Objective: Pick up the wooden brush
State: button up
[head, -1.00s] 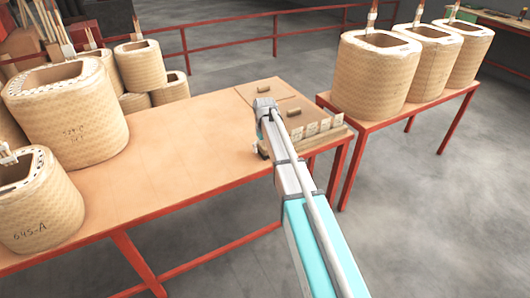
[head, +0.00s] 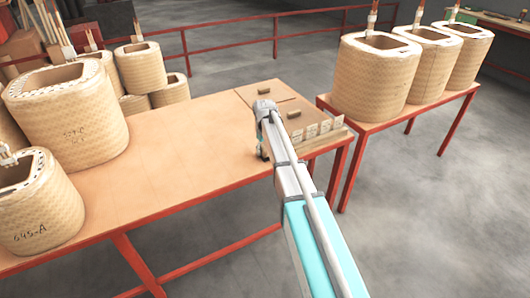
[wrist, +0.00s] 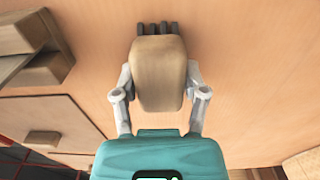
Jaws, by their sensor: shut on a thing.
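The wooden brush (wrist: 160,72) is in the middle of the wrist view, with a rounded tan wooden body and short dark bristles at its top end. My gripper (wrist: 158,82) is shut on it, with one grey finger against each side. In the head view my gripper (head: 262,152) is low over the right part of the table (head: 180,165). The brush is mostly hidden there by my gripper and arm. I cannot tell whether it still touches the table.
Small wooden blocks (head: 265,88) (head: 295,114) lie on flat boards at the table's right end, beside upright cards (head: 311,131). Large woven coils (head: 68,115) stand at the left. More coils (head: 376,75) stand on the right table. The middle of the table is clear.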

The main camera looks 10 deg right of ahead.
jog(key=shift+r, duration=0.2)
grip_shut()
notch_tip(320, 180, up, 2)
jog(key=p, duration=0.2)
jog(key=shift+r+p, duration=0.15)
jog(key=shift+p, duration=0.2)
jog(key=s+r+p, duration=1)
jog(key=s, duration=0.4)
jog(key=shift+r, duration=0.15)
jog(key=shift+d, duration=0.1)
jog(key=o, duration=0.7)
grip_release()
jog(key=c, duration=0.5)
jog(key=shift+o, duration=0.2)
jog(key=shift+s, duration=0.2)
